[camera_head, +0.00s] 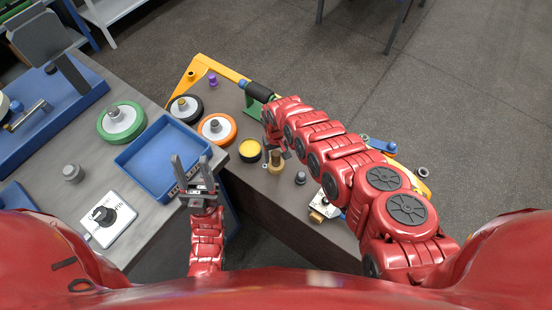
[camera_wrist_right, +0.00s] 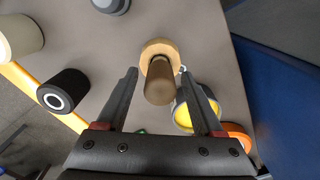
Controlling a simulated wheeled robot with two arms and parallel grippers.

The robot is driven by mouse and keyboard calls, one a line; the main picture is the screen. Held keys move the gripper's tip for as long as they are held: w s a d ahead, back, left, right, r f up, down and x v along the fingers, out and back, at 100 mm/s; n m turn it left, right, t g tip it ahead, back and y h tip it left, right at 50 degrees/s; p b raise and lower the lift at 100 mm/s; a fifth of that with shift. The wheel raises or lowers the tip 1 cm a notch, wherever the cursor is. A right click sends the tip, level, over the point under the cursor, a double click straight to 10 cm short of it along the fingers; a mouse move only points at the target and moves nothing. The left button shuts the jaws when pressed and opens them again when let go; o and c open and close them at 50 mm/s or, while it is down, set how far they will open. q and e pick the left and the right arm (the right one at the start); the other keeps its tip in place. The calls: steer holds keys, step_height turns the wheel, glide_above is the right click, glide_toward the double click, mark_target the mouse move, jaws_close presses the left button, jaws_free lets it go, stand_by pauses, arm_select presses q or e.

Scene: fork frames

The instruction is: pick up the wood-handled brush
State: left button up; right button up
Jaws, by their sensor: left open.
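The wood-handled brush (camera_head: 275,165) stands upright on the grey-brown table, with a round light-wood base and a brown handle. In the right wrist view the brush (camera_wrist_right: 158,84) is seen from above, handle towards the camera. My right gripper (camera_wrist_right: 160,75) is open, with one finger on each side of the handle in that view and visible gaps between. In the head view my right gripper (camera_head: 278,148) is right at the brush and partly hidden by its own arm. My left gripper (camera_head: 191,162) is open and empty, over the edge of the blue tray.
A yellow-topped round tin (camera_head: 250,150) stands close beside the brush; it also shows in the right wrist view (camera_wrist_right: 181,113). A small dark knob (camera_head: 300,178) is to the right. Orange (camera_head: 217,128) and black (camera_head: 185,108) wheels lie behind. The blue tray (camera_head: 150,160) is empty.

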jaws_close()
steer(key=shift+w+r, duration=0.1)
steer(key=shift+r, duration=0.05)
